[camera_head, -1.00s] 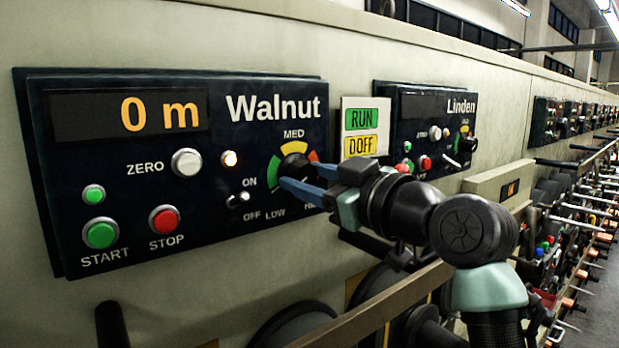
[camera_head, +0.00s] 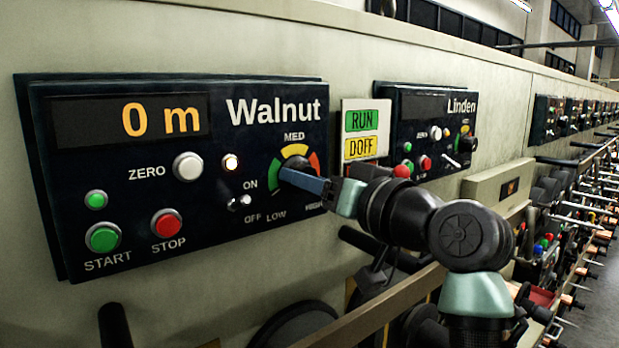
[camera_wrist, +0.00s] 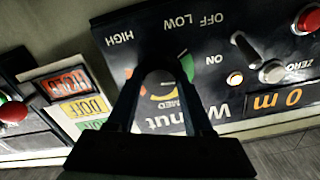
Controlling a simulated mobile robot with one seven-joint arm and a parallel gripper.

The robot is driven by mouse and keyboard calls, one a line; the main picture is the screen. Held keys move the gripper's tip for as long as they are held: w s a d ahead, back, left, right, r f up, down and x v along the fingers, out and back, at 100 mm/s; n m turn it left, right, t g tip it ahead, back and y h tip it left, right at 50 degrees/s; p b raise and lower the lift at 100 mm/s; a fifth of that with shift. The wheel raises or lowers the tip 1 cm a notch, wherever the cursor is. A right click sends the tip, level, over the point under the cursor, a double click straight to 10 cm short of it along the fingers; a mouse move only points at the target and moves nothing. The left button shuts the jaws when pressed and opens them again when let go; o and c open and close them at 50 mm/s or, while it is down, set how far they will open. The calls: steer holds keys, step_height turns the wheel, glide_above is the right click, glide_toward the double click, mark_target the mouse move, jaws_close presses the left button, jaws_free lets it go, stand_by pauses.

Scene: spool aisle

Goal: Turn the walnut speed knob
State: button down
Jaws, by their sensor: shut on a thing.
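The walnut speed knob (camera_head: 295,163) is black, in the middle of a green, yellow and red arc on the Walnut panel (camera_head: 120,250). The arc is marked LOW, MED and HIGH. My gripper (camera_head: 288,173) is at the knob, with its blue fingers seen nearly edge-on and covering much of it. In the wrist view, the two fingers of my gripper (camera_wrist: 159,78) stand on either side of the round knob (camera_wrist: 157,79), shut on it. The picture there is upside down. The knob's pointer is hidden, so its setting cannot be told.
The Walnut display (camera_head: 130,120) reads 0 m, and a small lamp (camera_head: 230,162) glows. A toggle switch (camera_head: 240,201) is just left of the knob. RUN/DOFF cards (camera_head: 361,120) and the Linden panel (camera_head: 420,110) are to the right. A rail (camera_head: 370,305) runs below my arm.

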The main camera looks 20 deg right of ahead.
stand_by(0.3)
steer(key=shift+c, duration=1.5)
jaws_free()
steer(key=b+v, duration=0.6)
steer(key=v, duration=0.7)
steer(key=shift+f, duration=0.1)
